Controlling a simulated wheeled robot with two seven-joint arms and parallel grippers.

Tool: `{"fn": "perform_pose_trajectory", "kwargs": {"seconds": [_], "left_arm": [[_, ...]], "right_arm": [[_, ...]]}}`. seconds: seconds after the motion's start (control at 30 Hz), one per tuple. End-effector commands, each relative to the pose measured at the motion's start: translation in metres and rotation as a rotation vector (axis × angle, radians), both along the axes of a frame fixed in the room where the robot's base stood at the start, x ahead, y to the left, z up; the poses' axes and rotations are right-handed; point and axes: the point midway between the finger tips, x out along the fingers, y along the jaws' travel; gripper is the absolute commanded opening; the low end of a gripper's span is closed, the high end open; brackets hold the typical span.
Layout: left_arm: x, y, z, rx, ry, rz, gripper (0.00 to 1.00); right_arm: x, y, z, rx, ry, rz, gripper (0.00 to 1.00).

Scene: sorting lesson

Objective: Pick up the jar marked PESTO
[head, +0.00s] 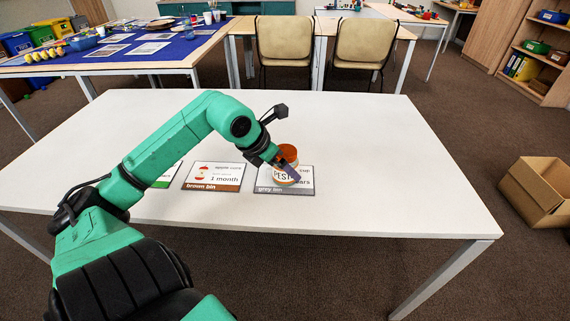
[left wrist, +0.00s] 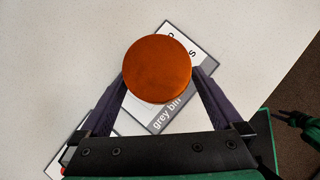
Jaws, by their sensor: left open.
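The jar marked PESTO (head: 288,155) has an orange lid and a white label; part of the label is hidden behind my gripper. It stands on the grey bin card (head: 265,186) on the white table. In the left wrist view its round orange lid (left wrist: 156,68) lies between the two fingers. My left gripper (head: 288,172) is open at the jar, with one finger in front of it in the head view. It also shows in the left wrist view (left wrist: 159,82), a finger on each side of the lid. Whether the fingers touch the jar I cannot tell.
The brown bin card (head: 214,176) lies left of the grey one, and a partly hidden green-edged card (head: 166,176) is further left. The rest of the white table (head: 400,170) is clear. A cardboard box (head: 537,190) stands on the floor at right; two chairs stand behind the table.

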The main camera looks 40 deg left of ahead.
Motion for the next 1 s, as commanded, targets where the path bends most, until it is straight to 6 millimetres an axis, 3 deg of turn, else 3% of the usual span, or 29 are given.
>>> {"fn": "perform_pose_trajectory", "kwargs": {"seconds": [0.13, 0.33, 0.5, 0.57, 0.83, 1.0], "left_arm": [[0.012, -0.002, -0.017, -0.001, -0.001, 0.001, 1.0], [0.012, -0.002, -0.018, 0.0, -0.001, 0.0, 1.0], [0.012, -0.002, -0.018, -0.001, -0.001, -0.001, 0.35], [0.012, -0.002, -0.018, -0.001, -0.002, -0.001, 0.18], [0.012, -0.002, -0.014, -0.001, -0.003, -0.001, 0.18], [0.013, -0.002, 0.006, 0.001, -0.005, -0.001, 0.18]], "right_arm": [[-0.001, -0.001, -0.001, 0.0, 0.002, 0.001, 0.5], [0.0, 0.0, 0.0, -0.001, -0.001, 0.001, 0.5], [0.0, 0.0, 0.0, -0.001, -0.001, 0.001, 0.5], [0.0, 0.0, 0.0, 0.0, -0.001, 0.001, 0.5], [0.0, 0.0, 0.0, 0.0, -0.001, 0.001, 0.5], [0.0, 0.0, 0.002, 0.001, -0.004, 0.002, 0.5]]}}
